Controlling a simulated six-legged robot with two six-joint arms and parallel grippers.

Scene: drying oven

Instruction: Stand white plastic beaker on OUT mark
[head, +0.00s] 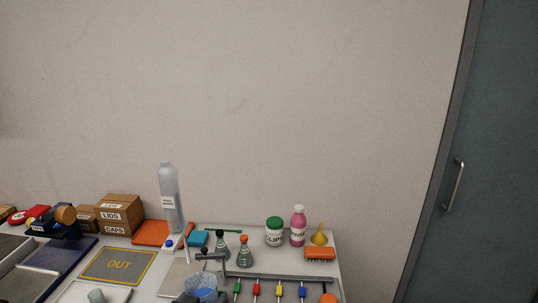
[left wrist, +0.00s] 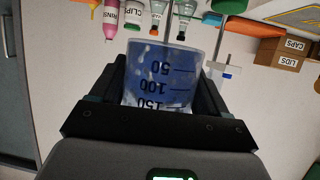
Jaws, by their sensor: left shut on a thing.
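The white plastic beaker (left wrist: 160,75) is translucent, looks bluish and bears dark 50, 100 and 150 marks. It sits between the jaws of my left gripper (left wrist: 165,95), which is shut on it. In the head view the beaker (head: 203,287) shows at the bottom edge, with a small dark part of my left gripper (head: 187,298) beside it. The OUT mark (head: 118,265) is a grey square with a yellow border on the table, left of the beaker, and it is bare. My right gripper is not in view.
LIDS and CAPS boxes (head: 119,215) are behind the OUT mark. A small grey-green cylinder (head: 96,296) is in front of it. Colored clips line the right.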

